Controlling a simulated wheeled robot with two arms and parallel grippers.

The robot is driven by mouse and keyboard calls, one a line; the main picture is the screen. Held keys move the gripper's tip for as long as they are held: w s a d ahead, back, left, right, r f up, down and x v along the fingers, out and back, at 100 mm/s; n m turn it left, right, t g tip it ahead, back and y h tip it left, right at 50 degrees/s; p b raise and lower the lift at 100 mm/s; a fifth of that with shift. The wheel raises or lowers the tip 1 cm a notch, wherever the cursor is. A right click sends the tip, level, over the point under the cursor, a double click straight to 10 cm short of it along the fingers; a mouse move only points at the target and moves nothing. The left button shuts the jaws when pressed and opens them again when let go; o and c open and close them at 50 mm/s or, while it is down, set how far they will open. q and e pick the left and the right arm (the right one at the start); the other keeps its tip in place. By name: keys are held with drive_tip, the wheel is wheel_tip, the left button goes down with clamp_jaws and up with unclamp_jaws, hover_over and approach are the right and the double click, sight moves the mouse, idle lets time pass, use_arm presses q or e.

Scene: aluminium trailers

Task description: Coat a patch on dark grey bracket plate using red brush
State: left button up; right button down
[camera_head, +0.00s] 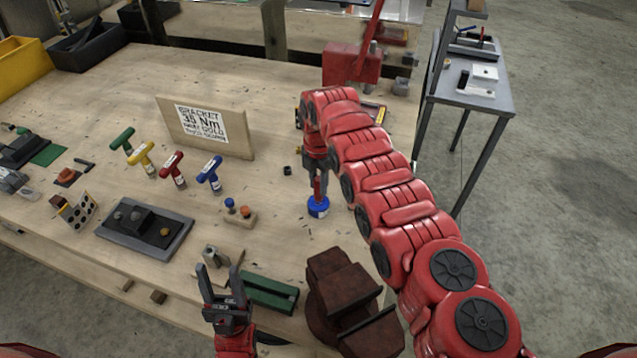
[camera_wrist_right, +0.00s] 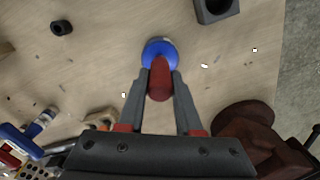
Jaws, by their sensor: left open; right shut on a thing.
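My right gripper (camera_head: 317,172) is shut on the red brush (camera_head: 317,188), seen upright over a small blue pot (camera_head: 318,208). In the right wrist view the red handle (camera_wrist_right: 160,80) lies between the fingertips (camera_wrist_right: 159,74), and the blue pot (camera_wrist_right: 153,49) shows just beyond it. The brush's lower end is hidden at the pot, so I cannot tell how deep it sits. The dark grey bracket plate (camera_head: 118,236) lies at the left of the bench, with a darker block and small round parts on it. My left gripper (camera_head: 221,272) is open and empty near the front edge.
Blue, red, yellow and green T-handled tools (camera_head: 172,172) stand behind the plate. A sign board (camera_head: 237,143) stands further back. A green block (camera_head: 268,292) and a brown vise-like block (camera_head: 335,285) lie near the front. The bench between pot and sign is mostly clear.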

drive_tip(key=shift+s, duration=0.1)
drive_tip(key=shift+r+p, duration=0.6)
drive_tip(key=shift+r, duration=2.9)
drive_tip(key=shift+f, duration=0.15)
